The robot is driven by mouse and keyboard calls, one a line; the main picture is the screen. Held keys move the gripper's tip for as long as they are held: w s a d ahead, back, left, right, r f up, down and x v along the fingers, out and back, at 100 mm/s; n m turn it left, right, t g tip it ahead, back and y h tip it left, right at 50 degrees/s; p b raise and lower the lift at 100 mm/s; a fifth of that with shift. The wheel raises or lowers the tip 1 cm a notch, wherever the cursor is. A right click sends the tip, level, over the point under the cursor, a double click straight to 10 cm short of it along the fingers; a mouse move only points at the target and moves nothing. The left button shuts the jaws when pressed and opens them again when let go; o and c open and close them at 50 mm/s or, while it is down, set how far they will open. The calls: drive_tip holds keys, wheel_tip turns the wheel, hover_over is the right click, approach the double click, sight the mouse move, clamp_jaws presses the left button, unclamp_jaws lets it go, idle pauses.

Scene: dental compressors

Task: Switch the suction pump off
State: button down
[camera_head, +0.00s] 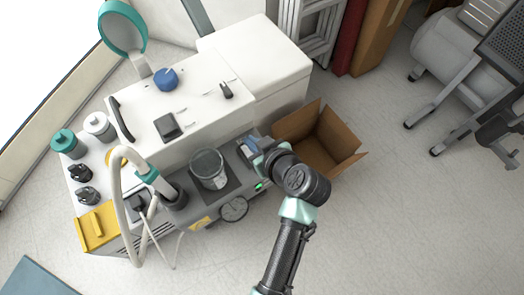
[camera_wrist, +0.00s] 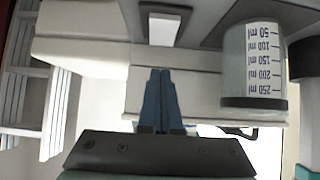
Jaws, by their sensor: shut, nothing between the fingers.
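The suction pump is a white and grey unit (camera_head: 185,88) at the left centre of the head view, with a grey front deck. A small green light (camera_head: 258,186) glows at the deck's right front edge. A round gauge (camera_head: 234,209) is on its front. My gripper (camera_head: 247,147) is over the right end of the deck, and its fingers are partly hidden by my arm. In the wrist view my blue fingers (camera_wrist: 160,73) are together and empty, pointing at a pale rectangular piece in a dark recess (camera_wrist: 164,29). I cannot tell whether they touch it.
A clear measuring cup (camera_head: 208,168) stands on the deck left of my gripper; its scale shows in the wrist view (camera_wrist: 253,62). A hose (camera_head: 122,190) loops at the left. An open cardboard box (camera_head: 322,143) is close on the right. The floor at lower right is clear.

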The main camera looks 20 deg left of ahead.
wheel_tip(320, 180, down, 4)
drive_tip(key=shift+r+b, duration=0.25)
drive_tip(key=shift+b, duration=0.4)
